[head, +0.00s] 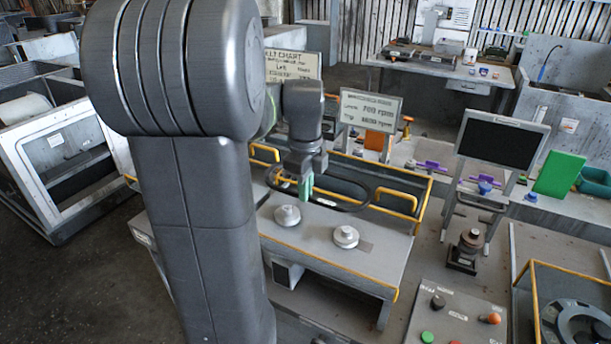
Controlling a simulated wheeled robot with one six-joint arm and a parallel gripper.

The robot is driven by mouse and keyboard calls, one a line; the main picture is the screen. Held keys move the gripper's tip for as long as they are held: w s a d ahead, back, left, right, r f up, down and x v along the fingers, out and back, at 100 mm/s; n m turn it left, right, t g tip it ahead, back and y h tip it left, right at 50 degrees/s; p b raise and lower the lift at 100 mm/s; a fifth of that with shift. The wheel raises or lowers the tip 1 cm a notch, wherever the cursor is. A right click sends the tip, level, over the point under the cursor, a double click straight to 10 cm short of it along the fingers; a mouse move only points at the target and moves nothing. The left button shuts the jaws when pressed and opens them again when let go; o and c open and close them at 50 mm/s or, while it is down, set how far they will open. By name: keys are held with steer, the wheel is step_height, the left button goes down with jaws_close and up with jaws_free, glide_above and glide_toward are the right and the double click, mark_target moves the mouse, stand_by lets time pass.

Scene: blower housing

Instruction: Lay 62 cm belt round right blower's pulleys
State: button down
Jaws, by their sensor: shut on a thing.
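My gripper (306,188), with green fingertips, is shut on a black belt (352,209). The belt hangs as a wide loop above the grey blower housing (330,262) in the middle of the head view. Two pale metal pulleys stand on the housing's top: one on the left (287,216) and one on the right (346,237). The gripper is above and behind them, nearer the left pulley. The belt appears apart from both pulleys. My arm covers the housing's left side, and the belt's printed length cannot be read.
Yellow rails (398,197) edge the housing's back. Sign boards (370,111) stand behind it. A control panel (459,318) with coloured knobs is at front right, beside another yellow-railed unit (545,285). A dark screen (500,140) stands at right. Bare floor shows at lower left.

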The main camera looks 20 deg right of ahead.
steer(key=b, duration=0.7)
glide_above(306, 241)
step_height(306, 241, down, 10)
steer(key=shift+a+f, duration=0.1)
steer(key=shift+f, duration=0.1)
steer(key=shift+f+b, duration=0.35)
steer(key=shift+f, duration=0.25)
steer(key=shift+f, duration=0.45)
steer(key=shift+f, duration=0.25)
steer(key=shift+f, duration=0.15)
stand_by(0.6)
steer(key=shift+f+b, duration=0.25)
steer(key=shift+b, duration=0.1)
steer(key=c, duration=1.5)
jaws_free()
steer(key=shift+o, duration=0.2)
